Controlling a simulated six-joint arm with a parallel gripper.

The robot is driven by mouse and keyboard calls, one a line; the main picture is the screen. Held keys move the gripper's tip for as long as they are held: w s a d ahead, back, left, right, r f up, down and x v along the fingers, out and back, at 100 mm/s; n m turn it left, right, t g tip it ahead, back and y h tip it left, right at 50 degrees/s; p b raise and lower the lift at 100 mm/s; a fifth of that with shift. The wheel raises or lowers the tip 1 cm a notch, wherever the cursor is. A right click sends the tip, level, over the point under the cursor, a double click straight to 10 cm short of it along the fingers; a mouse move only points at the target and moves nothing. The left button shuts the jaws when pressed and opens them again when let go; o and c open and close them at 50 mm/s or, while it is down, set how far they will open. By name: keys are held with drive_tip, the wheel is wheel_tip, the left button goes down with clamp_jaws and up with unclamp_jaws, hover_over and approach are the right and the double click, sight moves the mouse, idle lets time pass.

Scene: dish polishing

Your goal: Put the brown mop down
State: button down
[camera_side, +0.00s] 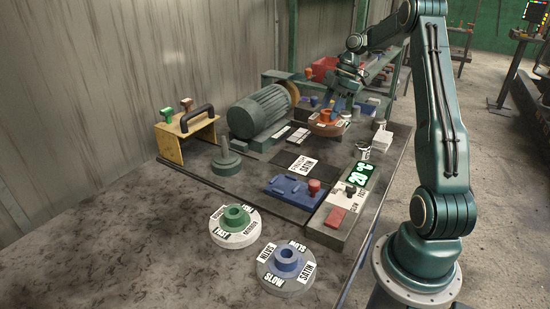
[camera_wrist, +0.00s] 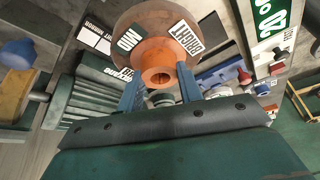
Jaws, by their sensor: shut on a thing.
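In the side view the brown mop (camera_side: 327,129) is at the far part of the bench, beside the green motor. My gripper (camera_side: 338,100) is above it, pointing down. In the wrist view the brown mop (camera_wrist: 140,20) fills the top middle, with labels reading MID and BRIGHT. The two blue fingers of my gripper (camera_wrist: 162,88) are on either side of its orange hub, shut on it. I cannot tell whether the disc touches the surface below.
A green-hub mop (camera_side: 236,239) and a blue-hub mop (camera_side: 285,280) lie at the front of the bench. A green motor (camera_side: 262,110), a yellow bracket (camera_side: 170,147), a round dark stand (camera_side: 226,166) and a blue plate (camera_side: 288,189) stand nearby. The front left bench is clear.

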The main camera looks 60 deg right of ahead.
drive_tip(key=shift+f, duration=0.1)
drive_tip(key=shift+f, duration=3.85)
drive_tip(key=shift+f, duration=0.1)
drive_tip(key=c, duration=0.9)
unclamp_jaws()
drive_tip(key=shift+v, duration=3.75)
